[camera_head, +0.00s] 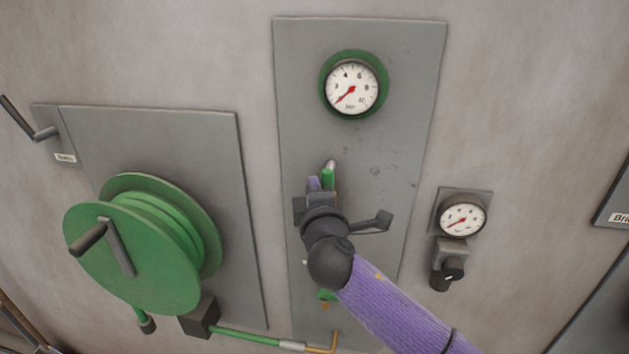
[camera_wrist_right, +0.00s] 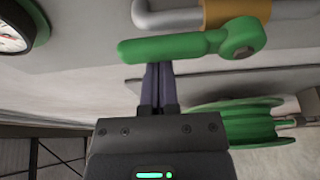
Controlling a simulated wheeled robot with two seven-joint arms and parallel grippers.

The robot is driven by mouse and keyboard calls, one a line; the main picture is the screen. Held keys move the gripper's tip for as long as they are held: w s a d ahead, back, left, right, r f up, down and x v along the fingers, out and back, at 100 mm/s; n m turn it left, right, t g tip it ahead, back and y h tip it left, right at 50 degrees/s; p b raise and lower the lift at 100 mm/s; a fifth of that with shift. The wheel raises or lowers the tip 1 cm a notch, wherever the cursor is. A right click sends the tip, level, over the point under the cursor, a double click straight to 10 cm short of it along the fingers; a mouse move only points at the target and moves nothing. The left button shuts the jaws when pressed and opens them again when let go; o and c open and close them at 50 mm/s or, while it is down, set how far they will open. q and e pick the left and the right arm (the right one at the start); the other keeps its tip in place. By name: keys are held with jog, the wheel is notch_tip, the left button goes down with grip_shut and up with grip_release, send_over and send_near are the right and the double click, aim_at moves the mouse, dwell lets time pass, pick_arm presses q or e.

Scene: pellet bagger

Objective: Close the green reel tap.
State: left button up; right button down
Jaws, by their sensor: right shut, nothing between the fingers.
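The green tap lever (camera_wrist_right: 175,48) shows large in the wrist view, running from its pivot on the right to a rounded free end on the left. It lies roughly parallel to the grey pipe (camera_wrist_right: 170,17), by the brass tap body (camera_wrist_right: 235,11). In the head view only a bit of the green lever (camera_head: 328,178) shows; my right gripper (camera_head: 314,184) and wrist hide most of the tap. The right gripper's purple fingers (camera_wrist_right: 158,72) are shut and empty, tips at the lever's near edge. I cannot tell whether they touch it. My left gripper is not in view.
The green hose reel (camera_head: 135,240) stands out from the wall panel at left. A green-rimmed gauge (camera_head: 353,86) is above the tap. A second gauge (camera_head: 461,217) with a black knob (camera_head: 453,272) is at right. A green hose (camera_head: 245,337) runs low towards the tap's panel.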

jog(key=shift+w+a, duration=0.1)
jog(key=shift+d+m+b, duration=0.2)
jog(key=shift+m+b, duration=0.4)
jog(key=shift+m, duration=0.1)
